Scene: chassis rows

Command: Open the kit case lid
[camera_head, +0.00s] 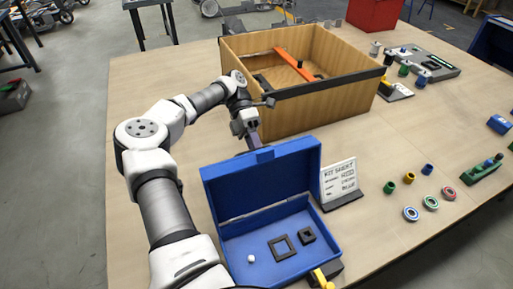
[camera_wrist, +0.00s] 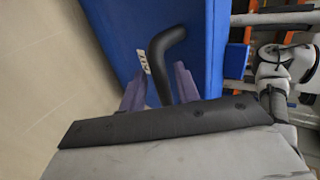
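The blue kit case (camera_head: 232,247) stands at the front of the table. Its lid (camera_head: 230,192) is raised, standing up from the hinge side with its inner face toward the head camera. A black square frame, a smaller black square part and a small white piece lie in the case. My gripper (camera_head: 252,138) is behind the lid's top edge. In the wrist view, a bent black handle (camera_wrist: 168,45) runs between its two purple fingers (camera_wrist: 160,88), in front of the blue lid (camera_wrist: 120,35). I cannot tell whether the fingers press on the handle.
A large wooden crate (camera_head: 310,108) with a black rim stands close behind my gripper. A white kit sheet card (camera_head: 339,180) stands right of the lid. Several coloured rings and small cylinders lie farther right. The table left of my arm is clear.

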